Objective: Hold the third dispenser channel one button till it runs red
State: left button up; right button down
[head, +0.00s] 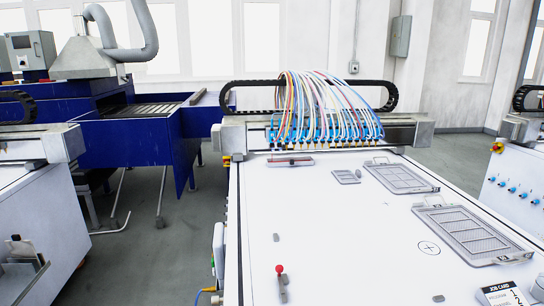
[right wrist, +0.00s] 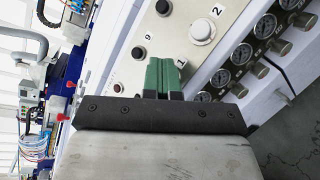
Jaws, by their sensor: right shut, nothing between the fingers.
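In the right wrist view my right gripper (right wrist: 166,64) is shut, its two green fingers together with nothing between them. The fingertips are at a cream button panel (right wrist: 222,45), beside a printed label 1. Any button by that label is hidden behind the fingers, and I cannot tell whether they touch or press it. A large pale button (right wrist: 201,31) sits by the label 2. In the head view the gantry's row of nozzles (head: 320,135), fed by coloured hoses, spans the far end of the white table (head: 340,240). I cannot make out any flow there. My left gripper is not in view.
Smaller dark buttons (right wrist: 138,53) are on the panel's left side. Several round gauges (right wrist: 221,78) with knobs line the panel's right side. In the head view, mesh-filled frames (head: 470,232) lie on the table's right, and a red-topped lever (head: 280,282) stands near the front.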

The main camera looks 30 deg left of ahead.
dwell(0.5)
jog(key=shift+s+d+r+p, duration=0.2)
jog(key=shift+r+p, duration=0.2)
jog(key=shift+p, duration=0.05)
jog(key=shift+s+d+r+p, duration=0.15)
jog(key=shift+s+r+p, duration=0.05)
jog(key=shift+r+p, duration=0.2)
jog(key=r+p, duration=0.1)
jog(key=s+d+r+p, duration=0.1)
jog(key=p, duration=0.1)
jog(key=s+r+p, duration=0.1)
jog(key=r, duration=0.1)
jog(key=shift+s+d, duration=0.15)
jog(key=shift+d, duration=0.2)
